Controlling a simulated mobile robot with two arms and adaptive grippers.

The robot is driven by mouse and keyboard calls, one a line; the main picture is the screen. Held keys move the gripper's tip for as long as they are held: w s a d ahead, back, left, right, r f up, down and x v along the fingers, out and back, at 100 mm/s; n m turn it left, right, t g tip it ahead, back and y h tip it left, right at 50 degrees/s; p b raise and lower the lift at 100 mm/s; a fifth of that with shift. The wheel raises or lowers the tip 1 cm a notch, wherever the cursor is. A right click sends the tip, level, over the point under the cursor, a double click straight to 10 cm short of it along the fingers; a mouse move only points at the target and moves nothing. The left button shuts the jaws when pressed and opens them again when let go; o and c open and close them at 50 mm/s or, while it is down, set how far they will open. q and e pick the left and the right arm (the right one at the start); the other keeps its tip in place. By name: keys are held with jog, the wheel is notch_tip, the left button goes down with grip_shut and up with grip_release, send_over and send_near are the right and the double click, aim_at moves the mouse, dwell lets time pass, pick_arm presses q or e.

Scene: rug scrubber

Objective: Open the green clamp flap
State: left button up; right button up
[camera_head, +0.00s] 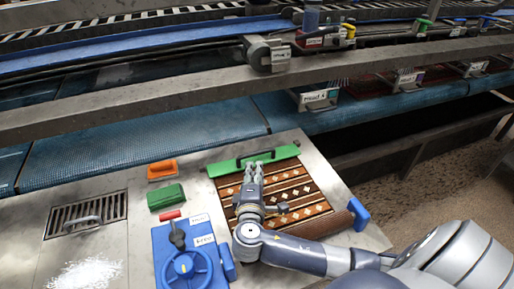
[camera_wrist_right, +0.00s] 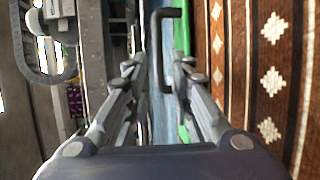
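The green clamp flap (camera_head: 284,153) lies along the far edge of the patterned rug (camera_head: 313,205). It looks flat, as if closed over the rug edge. It also shows as a green strip in the right wrist view (camera_wrist_right: 181,35). A black bar handle (camera_wrist_right: 157,45) stands out from the flap. My right gripper (camera_head: 258,167) reaches over the rug to the handle. In the right wrist view its two fingers (camera_wrist_right: 160,75) are apart, with the handle in the gap between them. Whether a finger touches the handle is unclear. My left gripper is not in view.
A blue control panel (camera_head: 165,245) with a wheel stands left of the rug. An orange brush (camera_head: 162,170) and a green brush (camera_head: 166,197) lie nearby. A rolled rug part (camera_head: 320,224) and blue bracket (camera_head: 358,214) are at the right. A metal beam (camera_head: 200,92) runs behind.

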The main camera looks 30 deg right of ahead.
aim_at(256, 155)
jog(key=p+x, duration=0.1)
jog(key=x, duration=0.8)
jog(key=shift+r+p, duration=0.1)
jog(key=shift+p, duration=0.2)
jog(key=shift+w+d, duration=0.4)
jog(key=shift+w, duration=0.1)
jog(key=shift+c, duration=0.5)
grip_shut()
